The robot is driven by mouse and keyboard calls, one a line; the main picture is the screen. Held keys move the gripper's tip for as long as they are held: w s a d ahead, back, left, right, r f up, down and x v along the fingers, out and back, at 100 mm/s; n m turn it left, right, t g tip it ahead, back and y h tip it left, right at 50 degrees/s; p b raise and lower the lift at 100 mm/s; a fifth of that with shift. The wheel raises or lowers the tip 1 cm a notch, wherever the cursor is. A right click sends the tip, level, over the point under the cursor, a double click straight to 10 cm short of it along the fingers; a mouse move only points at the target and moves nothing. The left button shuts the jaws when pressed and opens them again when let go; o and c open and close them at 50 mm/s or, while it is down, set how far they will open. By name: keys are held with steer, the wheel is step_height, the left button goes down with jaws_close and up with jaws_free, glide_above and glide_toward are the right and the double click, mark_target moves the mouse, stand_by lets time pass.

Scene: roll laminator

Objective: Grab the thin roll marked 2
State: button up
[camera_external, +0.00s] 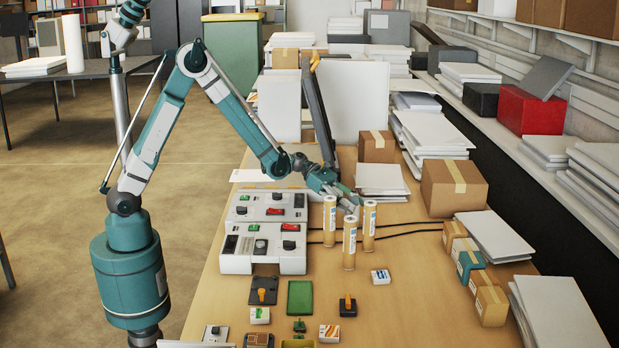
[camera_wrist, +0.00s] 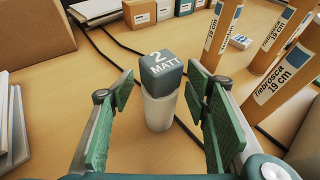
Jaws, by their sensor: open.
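The thin roll marked 2 (camera_wrist: 159,110) stands upright on the table in the wrist view, a pale cylinder with a dark grey block-like top reading "2 MATT". The roll appears between the fingers, and I see no contact. In the external view my gripper (camera_external: 346,196) is low over the table behind the tan tubes, and I cannot make out the marked roll there.
Three tan tubes with white labels (camera_external: 349,245) stand close to my gripper, and they show at right in the wrist view (camera_wrist: 283,75). A white control box (camera_external: 265,248) is to the left. Dark cables (camera_external: 408,233) run across the table. Cardboard boxes (camera_external: 453,188) and paper stacks stand at right.

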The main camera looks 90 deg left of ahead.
stand_by(0.4)
steer(key=c, duration=0.9)
steer(key=shift+c, duration=0.2)
steer(key=shift+r, duration=0.2)
steer(key=shift+r+p, duration=0.85)
steer(key=shift+r, duration=4)
